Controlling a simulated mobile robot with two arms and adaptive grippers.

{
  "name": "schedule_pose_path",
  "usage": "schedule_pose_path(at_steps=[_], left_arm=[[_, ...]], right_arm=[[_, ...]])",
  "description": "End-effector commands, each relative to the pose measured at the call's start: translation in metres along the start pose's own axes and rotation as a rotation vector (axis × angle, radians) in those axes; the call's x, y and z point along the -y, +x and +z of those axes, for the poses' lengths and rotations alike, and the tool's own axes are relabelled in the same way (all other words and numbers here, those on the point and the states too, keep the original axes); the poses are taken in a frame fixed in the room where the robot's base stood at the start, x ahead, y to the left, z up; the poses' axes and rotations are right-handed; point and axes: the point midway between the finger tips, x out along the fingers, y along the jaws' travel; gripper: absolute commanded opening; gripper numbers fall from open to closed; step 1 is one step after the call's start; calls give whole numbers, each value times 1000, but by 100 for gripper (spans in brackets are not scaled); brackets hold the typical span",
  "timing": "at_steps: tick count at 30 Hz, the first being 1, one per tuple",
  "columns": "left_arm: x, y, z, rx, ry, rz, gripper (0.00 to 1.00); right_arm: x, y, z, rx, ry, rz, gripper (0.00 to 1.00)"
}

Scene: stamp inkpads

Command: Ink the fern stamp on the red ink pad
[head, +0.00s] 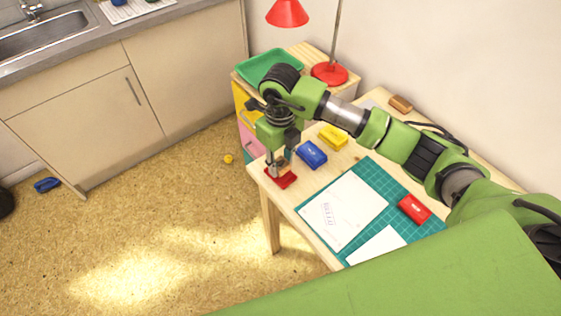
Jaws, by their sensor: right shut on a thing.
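A flat, dark red pad (287,181), which looks like the red ink pad, lies near the left corner of the wooden table. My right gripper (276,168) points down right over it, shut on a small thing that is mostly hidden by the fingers. I take this to be the fern stamp, but its design does not show. Its lower end is at or just above the pad; I cannot tell whether they touch. My left gripper is out of view.
A blue block (311,154) and a yellow block (333,137) stand close to my right gripper. A green cutting mat (378,178) holds a marked white sheet (350,212), a smaller sheet (376,246) and a red block (414,208). A red lamp (329,74) and green tray (268,66) stand behind.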

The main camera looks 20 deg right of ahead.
Motion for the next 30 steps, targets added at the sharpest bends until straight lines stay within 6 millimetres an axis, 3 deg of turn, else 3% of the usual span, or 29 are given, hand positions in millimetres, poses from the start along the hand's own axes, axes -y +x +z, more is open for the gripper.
schedule_pose_path(at_steps=[11, 30], left_arm=[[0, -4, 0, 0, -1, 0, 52], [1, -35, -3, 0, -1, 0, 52]], right_arm=[[0, -6, 0, 2, 0, -1, 13], [0, -55, 0, 2, 0, -1, 13]])
